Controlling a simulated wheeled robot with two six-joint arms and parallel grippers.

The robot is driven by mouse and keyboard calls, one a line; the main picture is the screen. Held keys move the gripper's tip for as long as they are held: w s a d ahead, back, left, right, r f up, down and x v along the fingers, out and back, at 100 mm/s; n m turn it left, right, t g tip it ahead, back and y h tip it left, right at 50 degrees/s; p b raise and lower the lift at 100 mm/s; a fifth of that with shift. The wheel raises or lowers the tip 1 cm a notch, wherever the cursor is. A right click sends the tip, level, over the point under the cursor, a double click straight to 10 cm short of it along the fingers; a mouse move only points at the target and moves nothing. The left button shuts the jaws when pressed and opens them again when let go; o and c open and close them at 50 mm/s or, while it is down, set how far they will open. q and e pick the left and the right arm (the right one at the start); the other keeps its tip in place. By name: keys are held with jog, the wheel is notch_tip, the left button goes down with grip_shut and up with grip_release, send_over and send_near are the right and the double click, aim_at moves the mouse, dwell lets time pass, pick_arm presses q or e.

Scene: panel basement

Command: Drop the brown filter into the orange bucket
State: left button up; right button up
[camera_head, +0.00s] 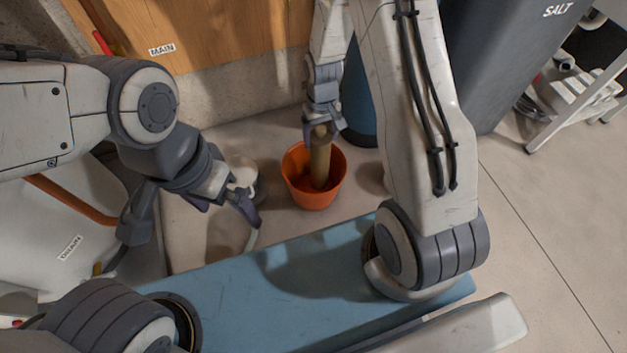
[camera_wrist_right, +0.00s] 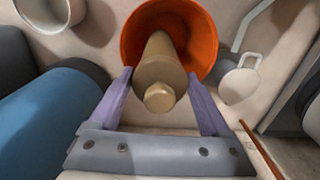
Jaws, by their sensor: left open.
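The brown filter (camera_head: 320,162) is upright, its lower part inside the orange bucket (camera_head: 312,201) on the floor. My right gripper (camera_head: 321,128) is above the bucket, its fingers around the filter's upper end. In the right wrist view, the filter (camera_wrist_right: 159,68) lies between the two purple fingers (camera_wrist_right: 160,80), which sit close against its sides, and points into the bucket (camera_wrist_right: 205,35). Whether the filter's lower end touches the bucket floor is hidden. My left gripper (camera_head: 228,210) is open and empty, left of the bucket.
A pale mug-like container (camera_head: 243,176) stands left of the bucket, near my left gripper; it also shows in the right wrist view (camera_wrist_right: 240,82). A blue cylinder (camera_head: 359,112) stands behind the bucket on the right. A grey salt bin (camera_head: 500,60) is further right. Clear floor lies at the right.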

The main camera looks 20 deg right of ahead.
aim_at(321, 129)
jog(key=shift+o, duration=0.8)
notch_tip(321, 129, up, 9)
jog(key=p, duration=0.5)
jog(key=shift+r, duration=0.1)
jog(key=shift+r+p, duration=0.5)
jog(key=shift+r, duration=0.15)
jog(key=shift+f, duration=0.1)
notch_tip(321, 129, down, 10)
jog(key=b, duration=0.6)
jog(key=shift+f, duration=0.2)
notch_tip(321, 129, up, 4)
jog(key=p, duration=0.3)
jog(key=shift+f+p, duration=0.2)
jog(key=shift+p, duration=0.2)
jog(key=shift+r+p, duration=0.75)
jog(key=shift+p, duration=0.1)
jog(key=shift+f, duration=0.15)
